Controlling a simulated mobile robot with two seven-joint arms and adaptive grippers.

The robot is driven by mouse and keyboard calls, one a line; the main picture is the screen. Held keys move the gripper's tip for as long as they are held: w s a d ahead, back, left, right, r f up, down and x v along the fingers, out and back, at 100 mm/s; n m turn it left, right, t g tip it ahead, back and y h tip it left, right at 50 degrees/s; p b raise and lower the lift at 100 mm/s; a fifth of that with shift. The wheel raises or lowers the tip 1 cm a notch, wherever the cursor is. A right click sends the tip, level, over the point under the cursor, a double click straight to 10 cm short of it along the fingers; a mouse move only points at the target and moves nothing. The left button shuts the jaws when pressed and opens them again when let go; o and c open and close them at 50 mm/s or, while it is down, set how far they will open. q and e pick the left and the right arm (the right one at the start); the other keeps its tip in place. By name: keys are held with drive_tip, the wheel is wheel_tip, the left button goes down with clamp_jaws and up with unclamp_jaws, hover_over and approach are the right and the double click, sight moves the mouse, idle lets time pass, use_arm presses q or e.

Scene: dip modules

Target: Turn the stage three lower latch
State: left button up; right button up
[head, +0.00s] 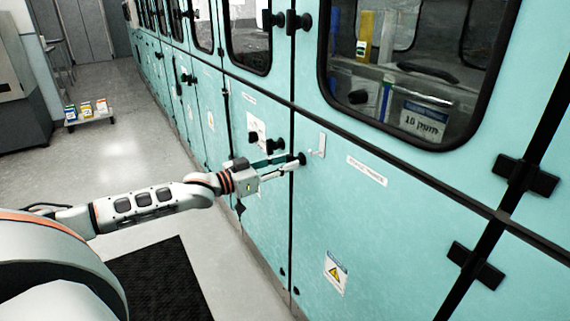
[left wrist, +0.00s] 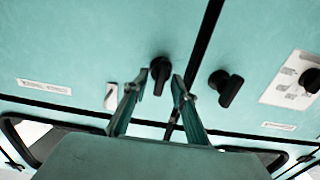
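A black rotary latch (head: 301,158) sits on the teal cabinet panel, just right of a vertical door seam. My left gripper (head: 284,165) reaches to it from the left. In the left wrist view, my left gripper (left wrist: 158,87) has its two fingers apart, with the latch (left wrist: 160,72) between and just past the tips. Gaps show on both sides of the latch, so it does not look gripped. The stage label is too small to read, so I cannot tell which stage this is. My right gripper is not in view.
A metal hook-like handle (head: 318,146) is right of the latch. Another black latch (head: 275,145) is left of the seam; it also shows in the left wrist view (left wrist: 227,88). A window (head: 400,85) is above.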

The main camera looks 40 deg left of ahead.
use_arm(q)
clamp_jaws()
